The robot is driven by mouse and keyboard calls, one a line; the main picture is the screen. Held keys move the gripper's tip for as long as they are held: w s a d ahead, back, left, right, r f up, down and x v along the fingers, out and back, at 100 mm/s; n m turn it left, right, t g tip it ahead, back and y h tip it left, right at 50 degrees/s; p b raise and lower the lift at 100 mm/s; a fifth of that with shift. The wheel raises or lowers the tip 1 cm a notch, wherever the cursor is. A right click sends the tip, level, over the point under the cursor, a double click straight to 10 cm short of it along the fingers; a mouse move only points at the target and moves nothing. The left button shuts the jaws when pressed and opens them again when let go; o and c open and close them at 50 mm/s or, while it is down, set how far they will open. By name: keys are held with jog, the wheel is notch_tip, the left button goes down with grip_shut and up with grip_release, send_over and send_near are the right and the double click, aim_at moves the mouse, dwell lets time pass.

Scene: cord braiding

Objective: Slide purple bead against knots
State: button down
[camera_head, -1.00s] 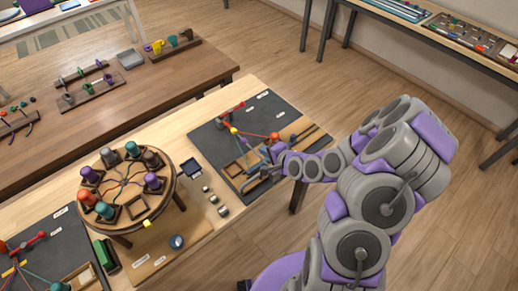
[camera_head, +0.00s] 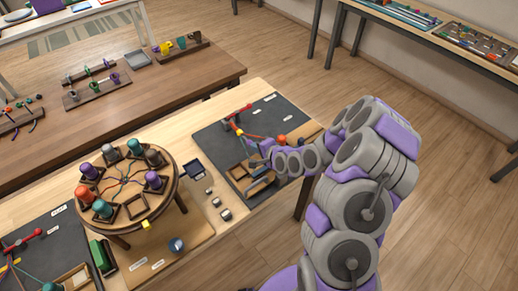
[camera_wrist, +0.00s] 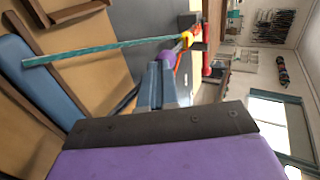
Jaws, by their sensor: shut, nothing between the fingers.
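The purple bead (camera_wrist: 167,57) shows in the wrist view just beyond my fingertips, below a yellow-orange part (camera_wrist: 187,39) of the cord work. A teal cord (camera_wrist: 95,50) runs from the left to that yellow part. My gripper (camera_wrist: 160,72) is shut and empty, its tips right behind the bead; I cannot tell if they touch. In the head view my gripper (camera_head: 256,148) is over the dark mat (camera_head: 212,145), near the yellow part (camera_head: 238,131) and red bar (camera_head: 238,112). The bead cannot be made out there, and the knots are too small to tell.
An orange piece (camera_head: 282,140) and a wooden tray (camera_head: 238,171) lie close to my gripper. A round braiding stand (camera_head: 125,200) with several coloured bobbins stands to the left. Several small metal weights (camera_head: 218,202) sit between the stand and the mat.

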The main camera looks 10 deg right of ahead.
aim_at(249, 141)
jog(key=shift+w+a+b, duration=0.15)
jog(key=shift+w+a, duration=0.3)
jog(key=shift+w, duration=0.4)
jog(key=shift+w+a+b, duration=0.15)
jog(key=shift+w+a, duration=0.3)
jog(key=shift+w, duration=0.35)
